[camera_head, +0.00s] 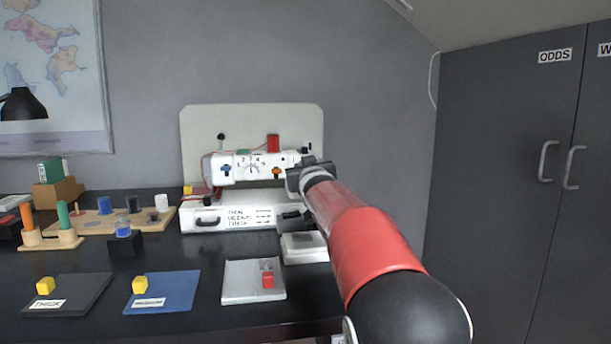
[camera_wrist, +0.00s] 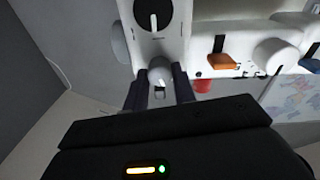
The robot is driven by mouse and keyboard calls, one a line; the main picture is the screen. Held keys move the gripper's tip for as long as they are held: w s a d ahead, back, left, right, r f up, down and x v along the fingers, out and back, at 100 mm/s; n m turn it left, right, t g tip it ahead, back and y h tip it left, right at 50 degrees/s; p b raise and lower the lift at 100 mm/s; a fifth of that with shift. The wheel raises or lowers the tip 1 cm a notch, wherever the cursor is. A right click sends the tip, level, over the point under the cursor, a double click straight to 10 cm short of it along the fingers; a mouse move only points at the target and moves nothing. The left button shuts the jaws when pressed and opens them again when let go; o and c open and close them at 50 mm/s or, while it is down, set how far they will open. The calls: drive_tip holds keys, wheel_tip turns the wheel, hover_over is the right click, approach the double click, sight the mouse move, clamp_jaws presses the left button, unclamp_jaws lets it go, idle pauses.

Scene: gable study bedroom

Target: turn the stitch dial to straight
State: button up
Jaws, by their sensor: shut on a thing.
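The white sewing machine (camera_head: 235,168) stands on the black desk in the head view. Its front carries a numbered scale (camera_head: 252,166). In the wrist view a black round dial (camera_wrist: 153,14) with a white pointer line sits on a white panel. Just below it is a pale grey rounded knob (camera_wrist: 160,70). My gripper (camera_wrist: 160,90) has a dark finger on each side of this knob and is shut on it. In the head view my gripper (camera_head: 306,172) is at the machine's right end and hides that part. I cannot tell which control is the stitch dial.
An orange lever (camera_wrist: 222,61) and a white round knob (camera_wrist: 275,56) lie right of my gripper in the wrist view. A white tray (camera_head: 240,285) and a blue mat (camera_head: 180,285) lie in front. A grey cupboard (camera_head: 500,160) stands at right.

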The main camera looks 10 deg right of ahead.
drive_tip(key=shift+n+b, duration=0.35)
drive_tip(key=shift+n, duration=0.75)
drive_tip(key=o, duration=1)
drive_tip(key=shift+s, duration=0.1)
drive_tip(key=s+b, duration=0.3)
drive_tip(key=s, duration=0.4)
drive_tip(key=shift+s+f+b, duration=0.15)
drive_tip(key=shift+s+b, duration=0.15)
drive_tip(key=shift+a, duration=0.1)
